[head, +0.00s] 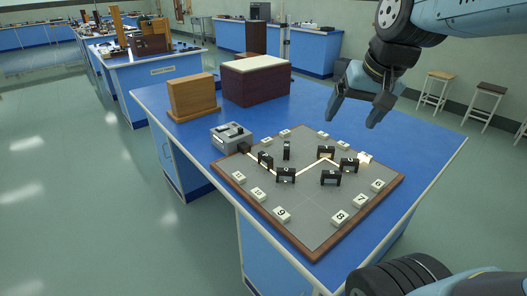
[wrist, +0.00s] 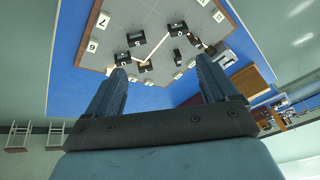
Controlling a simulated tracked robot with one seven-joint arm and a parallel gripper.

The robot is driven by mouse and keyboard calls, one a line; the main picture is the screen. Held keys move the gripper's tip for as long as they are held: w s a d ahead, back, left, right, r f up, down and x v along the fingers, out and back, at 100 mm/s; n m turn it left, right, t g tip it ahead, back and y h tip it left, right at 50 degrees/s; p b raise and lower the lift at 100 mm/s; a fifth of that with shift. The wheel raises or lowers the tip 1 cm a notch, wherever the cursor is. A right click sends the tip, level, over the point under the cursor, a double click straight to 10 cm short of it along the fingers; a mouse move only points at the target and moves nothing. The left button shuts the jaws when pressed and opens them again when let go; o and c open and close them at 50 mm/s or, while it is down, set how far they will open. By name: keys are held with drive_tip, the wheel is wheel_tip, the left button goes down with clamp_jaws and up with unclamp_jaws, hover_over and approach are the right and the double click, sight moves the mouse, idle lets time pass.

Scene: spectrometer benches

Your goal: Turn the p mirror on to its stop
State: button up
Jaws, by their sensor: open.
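Several black mirror mounts stand on a grey board (head: 310,215) with a wooden rim; it also shows in the wrist view (wrist: 105,55). Mounts show at the left (head: 265,160), back (head: 286,150), front left (head: 286,175), back right (head: 326,152), front right (head: 331,177) and far right (head: 349,165). Their letters are too small to read surely, so I cannot tell which is p. A pale light beam zigzags between mounts towards a brightly lit tile (head: 364,157). My gripper (head: 354,115) is open and empty, above the board's back right, apart from every mount. Its fingers frame the wrist view (wrist: 160,66).
A grey lamp box (head: 231,136) stands at the board's left corner. Numbered white tiles (head: 282,214) line the board's edges. A wooden block (head: 192,97) and a dark red box (head: 256,80) stand behind on the blue bench. The bench right of the board is clear.

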drive_tip(key=shift+o, duration=0.6)
drive_tip(key=w+a+f+m+g, duration=0.1)
drive_tip(key=w+a+m, duration=0.1)
drive_tip(key=w, duration=0.7)
drive_tip(key=shift+w+f+m+g+y, duration=0.2)
drive_tip(key=shift+f+m+g+y, duration=0.1)
drive_tip(key=shift+y, duration=0.1)
drive_tip(key=m+g+h, duration=0.2)
drive_tip(key=m+g, duration=0.1)
drive_tip(key=m, duration=0.4)
hover_over(265, 156)
wheel_tip(265, 156, down, 15)
wheel_tip(265, 156, down, 13)
drive_tip(key=shift+w+d, duration=0.15)
drive_tip(key=shift+c, duration=0.4)
drive_tip(key=c, duration=0.9)
drive_tip(key=shift+a, duration=0.2)
drive_tip(key=shift+c, duration=0.3)
drive_tip(key=shift+d, duration=0.1)
